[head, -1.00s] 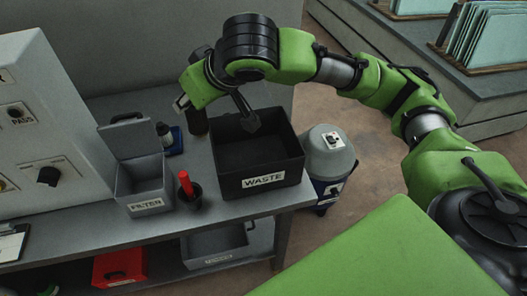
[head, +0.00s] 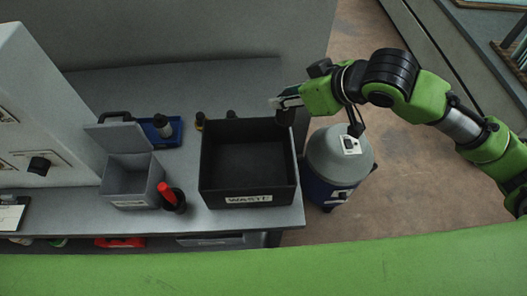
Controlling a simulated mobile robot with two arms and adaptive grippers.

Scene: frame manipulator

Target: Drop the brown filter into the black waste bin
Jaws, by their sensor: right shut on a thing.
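The black waste bin (head: 250,199) stands open on the grey bench, its WASTE label facing front. Its visible inside looks empty. My right gripper (head: 282,104) is at the bin's back right corner, its arm coming in from the right. It is shut on a small dark brown thing, the brown filter (head: 286,117), mostly hidden by the gripper and dark against the bin. The filter appears over or just by the bin's right rim; its exact height is unclear. My left gripper is not in view.
A grey-topped drum (head: 338,155) stands on the floor right of the bench (head: 88,216).

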